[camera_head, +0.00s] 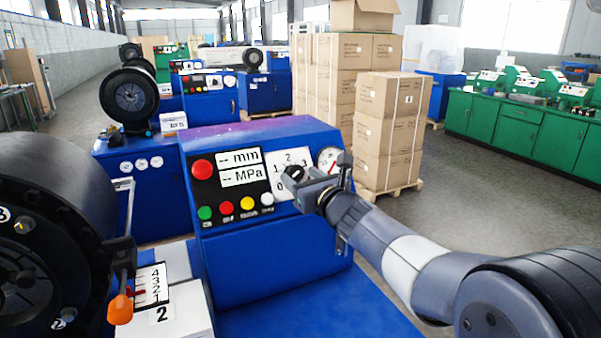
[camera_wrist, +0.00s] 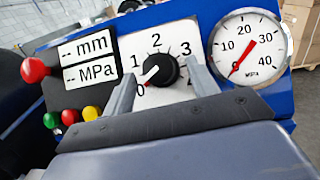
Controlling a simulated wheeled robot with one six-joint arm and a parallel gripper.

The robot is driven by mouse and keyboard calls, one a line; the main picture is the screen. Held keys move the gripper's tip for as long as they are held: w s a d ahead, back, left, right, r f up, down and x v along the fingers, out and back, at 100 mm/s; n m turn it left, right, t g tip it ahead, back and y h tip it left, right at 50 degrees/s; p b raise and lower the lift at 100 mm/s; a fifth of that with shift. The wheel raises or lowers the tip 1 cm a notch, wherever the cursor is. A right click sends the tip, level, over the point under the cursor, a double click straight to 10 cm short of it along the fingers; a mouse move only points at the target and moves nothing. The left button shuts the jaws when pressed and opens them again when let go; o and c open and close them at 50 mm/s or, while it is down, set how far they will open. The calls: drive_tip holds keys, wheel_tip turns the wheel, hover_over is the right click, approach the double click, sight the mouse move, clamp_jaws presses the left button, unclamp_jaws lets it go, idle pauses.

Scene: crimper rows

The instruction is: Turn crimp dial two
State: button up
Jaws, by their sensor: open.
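My gripper (camera_wrist: 161,72) is open, with one finger on each side of the knob. I cannot tell whether either finger touches it. In the head view my gripper (camera_head: 299,180) covers part of the dial plate (camera_head: 290,157).
Right of the dial is a round pressure gauge (camera_wrist: 249,48). Left are a red button (camera_wrist: 35,69), mm and MPa displays (camera_wrist: 88,60) and small coloured buttons. A card marked 2 (camera_head: 163,313) and an orange-tipped lever (camera_head: 120,309) stand lower left. Stacked boxes (camera_head: 387,130) are behind.

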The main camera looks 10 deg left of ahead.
drive_tip(key=shift+w+a, duration=0.4)
drive_tip(key=shift+c, duration=0.5)
drive_tip(key=c, duration=0.9)
